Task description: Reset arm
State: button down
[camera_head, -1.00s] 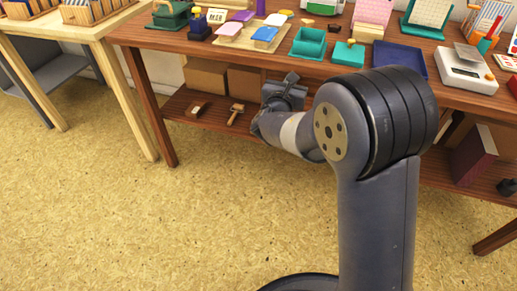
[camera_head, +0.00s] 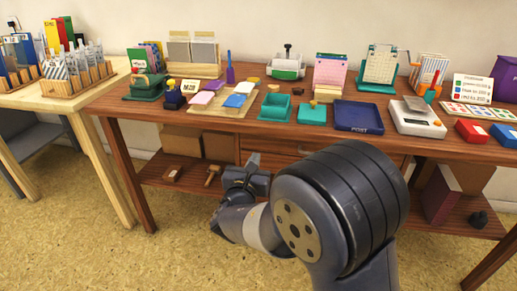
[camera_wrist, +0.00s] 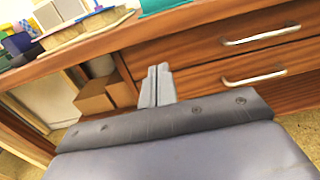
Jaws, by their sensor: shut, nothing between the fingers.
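My gripper (camera_head: 251,162) is below the tabletop's front edge, in front of the wooden table's drawers and lower shelf. In the wrist view its two fingers (camera_wrist: 157,84) are together with nothing between them. My arm is folded low in front of the table and hides part of the lower shelf. Nothing on the table touches my gripper. The brown table (camera_head: 113,104) carries several inkpads and stamp tools well above and behind my gripper.
Above my gripper are a teal open box (camera_head: 276,107), a teal inkpad (camera_head: 313,114) and a blue tray (camera_head: 358,116). A white scale (camera_head: 417,121) stands to the right. Drawer handles (camera_wrist: 262,35) face my wrist. Open floor (camera_head: 100,255) lies at the left front.

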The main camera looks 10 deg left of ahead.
jog(key=s, duration=0.3)
jog(key=shift+s+p, duration=0.3)
jog(key=shift+s, duration=0.05)
